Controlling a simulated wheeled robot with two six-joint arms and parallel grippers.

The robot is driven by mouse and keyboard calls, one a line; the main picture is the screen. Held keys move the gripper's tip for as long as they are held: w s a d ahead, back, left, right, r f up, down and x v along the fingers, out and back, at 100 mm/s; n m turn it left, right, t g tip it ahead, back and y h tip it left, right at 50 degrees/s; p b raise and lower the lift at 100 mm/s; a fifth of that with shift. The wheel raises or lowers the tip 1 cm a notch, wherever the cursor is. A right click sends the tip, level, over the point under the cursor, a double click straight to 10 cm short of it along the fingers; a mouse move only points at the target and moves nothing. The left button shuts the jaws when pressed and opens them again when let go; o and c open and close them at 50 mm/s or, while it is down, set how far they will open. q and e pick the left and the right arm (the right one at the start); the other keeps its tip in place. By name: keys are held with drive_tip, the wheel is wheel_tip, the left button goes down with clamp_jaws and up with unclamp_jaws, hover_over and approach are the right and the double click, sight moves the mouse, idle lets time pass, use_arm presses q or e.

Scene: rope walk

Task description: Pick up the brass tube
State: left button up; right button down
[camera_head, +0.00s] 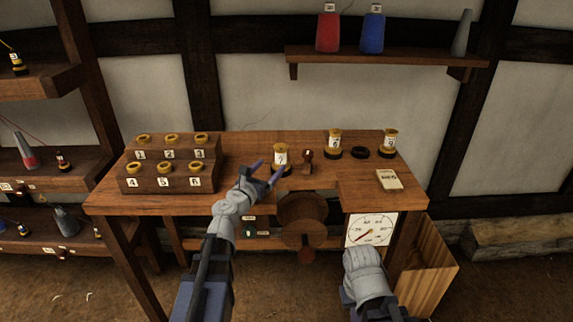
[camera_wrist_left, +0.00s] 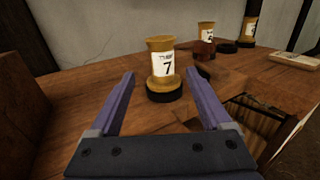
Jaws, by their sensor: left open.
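A brass tube (camera_head: 281,156) labelled 7 stands upright in a dark round base on the workbench. It also shows in the left wrist view (camera_wrist_left: 160,60), centred beyond the fingers. Two more brass tubes with white labels (camera_head: 335,138) (camera_head: 390,138) stand further right. My left gripper (camera_head: 269,171) is open and empty, just in front of tube 7, its fingers (camera_wrist_left: 159,75) apart on either side of the tube in the wrist view. Whether they touch it I cannot tell. My right arm's grey wrist shows low at the right; its fingers are not visible.
A stepped wooden rack (camera_head: 165,170) with numbered brass pieces stands on the left of the bench. Close right of tube 7 is a small brown wooden piece (camera_head: 307,157). An empty black ring (camera_head: 359,152) and a pale labelled block (camera_head: 389,180) lie further right. A dial (camera_head: 371,229) hangs below.

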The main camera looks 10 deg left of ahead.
sight(278, 159)
use_arm(q)
drive_tip(key=shift+w+d, duration=0.3)
drive_tip(key=shift+w, duration=0.95)
drive_tip(key=shift+w+d, duration=0.25)
drive_tip(key=shift+w, duration=1)
drive_tip(key=shift+w+d, duration=0.3)
drive_tip(key=shift+w, duration=0.95)
clamp_jaws()
